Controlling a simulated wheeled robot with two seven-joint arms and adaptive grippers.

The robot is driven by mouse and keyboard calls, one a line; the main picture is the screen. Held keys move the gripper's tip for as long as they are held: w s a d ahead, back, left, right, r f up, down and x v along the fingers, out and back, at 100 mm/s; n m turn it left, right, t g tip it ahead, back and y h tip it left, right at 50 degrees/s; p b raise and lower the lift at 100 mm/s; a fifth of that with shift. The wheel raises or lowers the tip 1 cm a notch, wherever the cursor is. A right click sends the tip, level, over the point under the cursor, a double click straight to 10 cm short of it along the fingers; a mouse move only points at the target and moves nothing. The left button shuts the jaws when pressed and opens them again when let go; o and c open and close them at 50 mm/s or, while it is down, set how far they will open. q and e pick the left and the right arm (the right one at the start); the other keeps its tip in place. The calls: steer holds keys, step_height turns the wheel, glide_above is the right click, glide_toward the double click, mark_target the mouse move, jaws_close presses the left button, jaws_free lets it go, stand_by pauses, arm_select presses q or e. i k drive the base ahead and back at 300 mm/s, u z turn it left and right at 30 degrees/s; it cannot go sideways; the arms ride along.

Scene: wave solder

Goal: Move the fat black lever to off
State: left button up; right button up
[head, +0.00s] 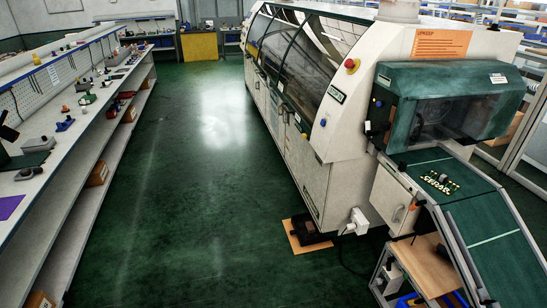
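I cannot clearly pick out the fat black lever in the head view. A large cream wave solder machine (318,184) with a long dark window fills the right half. A small white box (358,220) sits low on its near corner, with a cable hanging from it; any lever on it is too small to make out. A dark tilted shape (10,124) shows on the left bench at the picture's edge, but I cannot tell what it is. Neither gripper is in view.
A long bench (72,122) with scattered tools runs along the left. The green floor (180,185) between is clear. A sloping green conveyor (490,240) and a wooden-topped cart (428,268) stand at lower right. A dark object on a board (304,232) lies beside the machine.

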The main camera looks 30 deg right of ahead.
mark_target(389, 263)
steer(key=z, duration=0.1)
steer(key=i, duration=1.9)
steer(key=z, duration=0.95)
steer(key=i, duration=1.15)
steer(key=z, duration=1.65)
steer(key=i, duration=0.7)
steer(key=z, duration=0.4)
